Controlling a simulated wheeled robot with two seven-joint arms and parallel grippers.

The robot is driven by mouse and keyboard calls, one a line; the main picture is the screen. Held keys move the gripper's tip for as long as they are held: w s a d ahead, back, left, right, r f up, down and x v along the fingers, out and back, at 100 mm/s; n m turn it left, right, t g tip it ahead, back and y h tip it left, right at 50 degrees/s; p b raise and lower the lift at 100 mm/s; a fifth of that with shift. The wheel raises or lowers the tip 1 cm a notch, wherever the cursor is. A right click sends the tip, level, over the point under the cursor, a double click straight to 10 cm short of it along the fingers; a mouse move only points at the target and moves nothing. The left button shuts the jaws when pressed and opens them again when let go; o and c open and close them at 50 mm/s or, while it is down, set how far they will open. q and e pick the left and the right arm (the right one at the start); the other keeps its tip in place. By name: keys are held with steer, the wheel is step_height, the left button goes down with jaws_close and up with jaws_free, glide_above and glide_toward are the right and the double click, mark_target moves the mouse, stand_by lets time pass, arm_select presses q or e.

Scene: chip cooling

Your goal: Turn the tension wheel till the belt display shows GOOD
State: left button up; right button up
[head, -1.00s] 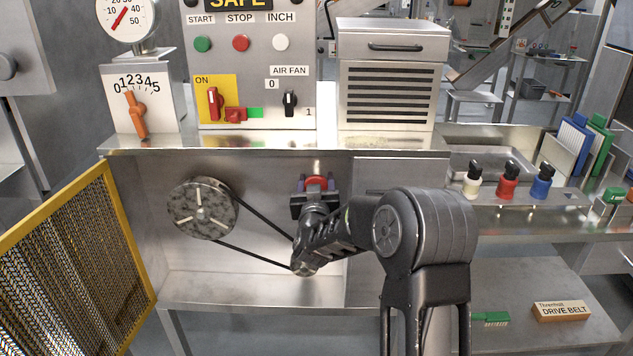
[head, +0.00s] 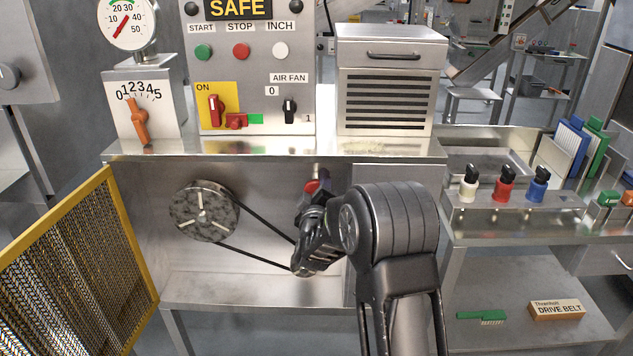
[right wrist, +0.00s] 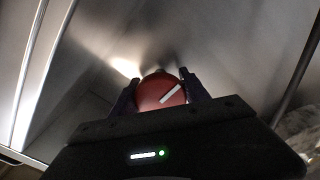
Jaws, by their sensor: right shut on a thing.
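The red tension wheel (head: 312,187) is on the back panel of the open belt bay, mostly hidden behind my right gripper (head: 309,194). In the right wrist view the wheel (right wrist: 161,92) is a red knob with a slanted white mark, between the two fingers of my right gripper (right wrist: 160,90), which is shut on it. The black belt (head: 262,219) runs from the large metal pulley (head: 204,211) down right to behind my arm. I cannot make out a belt display reading GOOD. My left gripper is not in view.
A yellow-framed mesh guard (head: 75,262) stands open at the left. The control panel (head: 255,62) above shows SAFE, and an orange lever (head: 138,120) sits beside it. Right are colored-bottle shelf (head: 515,214) and, below, a green brush (head: 482,317) and drive belt box (head: 557,309).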

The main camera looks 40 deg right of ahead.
steer(key=n+p, duration=0.3)
steer(key=n, duration=0.3)
steer(key=shift+r+n, duration=0.15)
steer(key=shift+n, duration=0.15)
steer(key=n+p, duration=0.1)
steer(key=n, duration=0.2)
steer(key=shift+p, duration=0.35)
steer(key=shift+n+p, duration=0.3)
steer(key=shift+n, duration=0.7)
steer(key=o, duration=1.4)
steer(key=shift+c, duration=0.2)
steer(key=shift+s+a, duration=0.1)
steer(key=b+v, duration=0.1)
steer(key=v, duration=0.6)
steer(key=shift+s+a, duration=0.2)
steer(key=shift+s, duration=0.05)
